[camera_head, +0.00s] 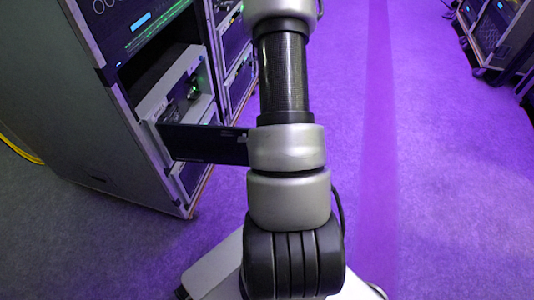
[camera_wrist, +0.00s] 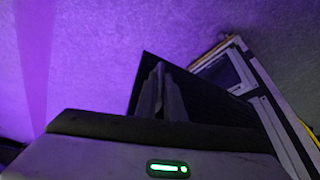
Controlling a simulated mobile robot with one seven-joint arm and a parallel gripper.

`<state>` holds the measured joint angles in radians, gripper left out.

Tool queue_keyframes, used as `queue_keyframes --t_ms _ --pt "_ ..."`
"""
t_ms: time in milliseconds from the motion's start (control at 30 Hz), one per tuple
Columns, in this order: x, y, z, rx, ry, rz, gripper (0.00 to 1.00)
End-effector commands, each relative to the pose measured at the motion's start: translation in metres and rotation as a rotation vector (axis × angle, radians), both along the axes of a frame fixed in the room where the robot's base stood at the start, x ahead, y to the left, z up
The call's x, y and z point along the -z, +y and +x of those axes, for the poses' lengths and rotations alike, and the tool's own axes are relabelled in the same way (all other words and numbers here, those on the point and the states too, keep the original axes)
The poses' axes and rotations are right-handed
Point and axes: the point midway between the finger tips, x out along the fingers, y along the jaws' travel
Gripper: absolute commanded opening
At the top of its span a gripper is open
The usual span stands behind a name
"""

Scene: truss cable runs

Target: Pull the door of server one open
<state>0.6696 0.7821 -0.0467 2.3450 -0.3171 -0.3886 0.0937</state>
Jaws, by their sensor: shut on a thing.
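The server door (camera_head: 205,143) is a dark flat panel in the head view. It stands swung out from the front of the rack at left, and its right end is hidden behind my arm. In the wrist view the door (camera_wrist: 205,95) is a dark slab in front of my gripper (camera_wrist: 160,82). My gripper's fingers are shut on the door near its edge; the exact grip spot is dark and hard to see. In the head view my gripper is hidden behind my arm. The server bay (camera_head: 185,90) behind the door is open, with parts inside showing.
The rack (camera_head: 90,130) stands close on the left, with another rack section (camera_head: 235,60) beyond it. More cases (camera_head: 495,35) stand at the far right. A yellow cable (camera_head: 20,150) lies at the far left. The purple-lit floor (camera_head: 430,180) is clear right of my arm.

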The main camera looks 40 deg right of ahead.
Motion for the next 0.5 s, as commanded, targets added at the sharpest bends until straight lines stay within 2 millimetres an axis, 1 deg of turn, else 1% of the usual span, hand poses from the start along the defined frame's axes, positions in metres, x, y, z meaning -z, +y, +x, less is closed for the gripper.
queue_keyframes --t_ms 33,333,367,400,467,500 --pt "0.0002 -0.0002 -0.0023 0.001 0.004 0.000 0.00" --pt "0.0003 0.0001 -0.0024 0.001 0.005 0.001 0.00" --pt "0.0003 0.0001 -0.0024 0.001 0.005 0.001 0.12" --pt "0.0003 0.0000 -0.0023 0.001 0.005 0.001 0.19" --pt "0.0003 0.0001 -0.0019 0.001 0.004 0.000 0.27" --pt "0.0002 0.0002 -0.0017 0.001 0.004 0.000 0.27"
